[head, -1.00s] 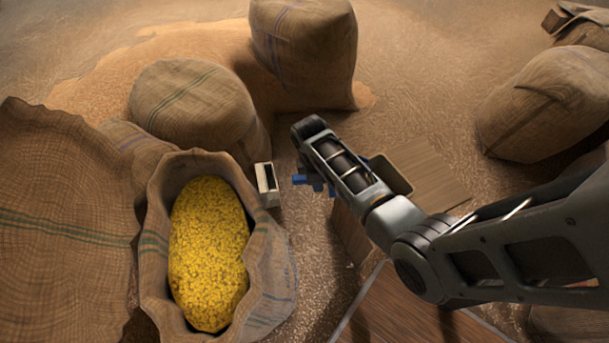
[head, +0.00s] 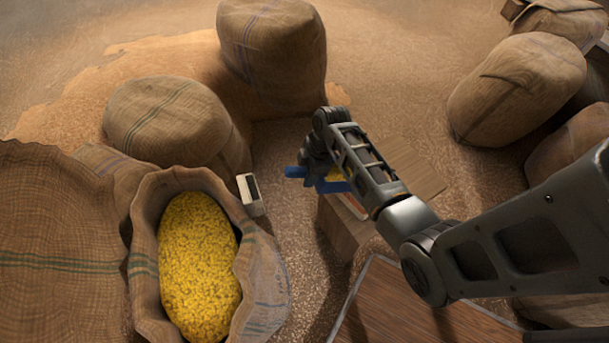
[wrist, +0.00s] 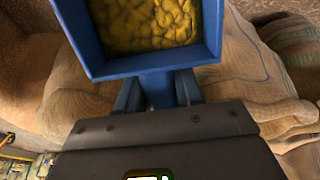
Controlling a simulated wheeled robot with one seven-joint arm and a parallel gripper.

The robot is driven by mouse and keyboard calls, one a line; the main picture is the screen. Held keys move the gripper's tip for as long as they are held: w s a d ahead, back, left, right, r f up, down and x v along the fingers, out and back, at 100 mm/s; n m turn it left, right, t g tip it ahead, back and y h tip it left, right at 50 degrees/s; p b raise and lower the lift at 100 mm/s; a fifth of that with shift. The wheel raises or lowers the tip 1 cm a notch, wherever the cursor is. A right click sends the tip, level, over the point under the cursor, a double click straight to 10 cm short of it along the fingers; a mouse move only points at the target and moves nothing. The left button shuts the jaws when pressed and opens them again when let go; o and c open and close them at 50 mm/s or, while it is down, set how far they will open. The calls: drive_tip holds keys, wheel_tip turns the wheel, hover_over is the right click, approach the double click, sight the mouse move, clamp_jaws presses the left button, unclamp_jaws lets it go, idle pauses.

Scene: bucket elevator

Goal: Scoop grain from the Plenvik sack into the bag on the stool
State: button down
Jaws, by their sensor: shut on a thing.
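The open burlap sack (head: 150,240) of yellow grain (head: 200,262) stands at the lower left in the head view; its printed lettering is too small to read. My gripper (wrist: 157,92) is shut on the handle of a blue scoop (wrist: 72,28). The scoop holds yellow grain (wrist: 150,22) in the wrist view. In the head view the scoop (head: 326,185) is right of the sack and clear of it, near a brown wooden or cardboard box-like stand (head: 343,232). My arm hides much of that stand's top, so I cannot make out a bag on it.
A small pale box (head: 249,194) with a dark opening stands by the sack's right rim. Closed sacks stand behind (head: 272,55) and at the right (head: 515,90). A wooden surface (head: 400,310) lies in front. Grain-strewn floor lies open in the middle.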

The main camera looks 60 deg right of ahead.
drive_tip(key=shift+s+d+r+t+y, duration=0.4)
drive_tip(key=shift+r, duration=0.25)
drive_tip(key=shift+s+d+r+t+y, duration=0.4)
drive_tip(key=shift+s+r, duration=0.05)
drive_tip(key=shift+r, duration=0.25)
drive_tip(key=shift+s+d+r+t+y, duration=0.4)
drive_tip(key=shift+r, duration=0.25)
drive_tip(key=s+d+r+t+y+b, duration=0.3)
drive_tip(key=s+d, duration=0.1)
drive_tip(key=shift+r+t+y, duration=0.4)
drive_tip(key=shift+a, duration=0.1)
drive_tip(key=w+a+f+g+h, duration=0.2)
drive_tip(key=w+a+f+g+h+p, duration=0.1)
drive_tip(key=w+a+g, duration=0.1)
drive_tip(key=shift+w+a+f+h, duration=0.15)
drive_tip(key=shift+f+h, duration=0.25)
drive_tip(key=w+a+f+g+h+b, duration=0.1)
drive_tip(key=w+a+f+g+h, duration=0.15)
drive_tip(key=f, duration=0.25)
drive_tip(key=w+a+f+g+h+b, duration=0.1)
drive_tip(key=w+f+g+h, duration=0.1)
drive_tip(key=f+g+h, duration=0.15)
wheel_tip(320, 180, up, 3)
drive_tip(key=p, duration=0.4)
drive_tip(key=shift+s+a+r+t+y, duration=0.15)
drive_tip(key=shift+r+t+y, duration=0.05)
drive_tip(key=shift+t+y, duration=0.1)
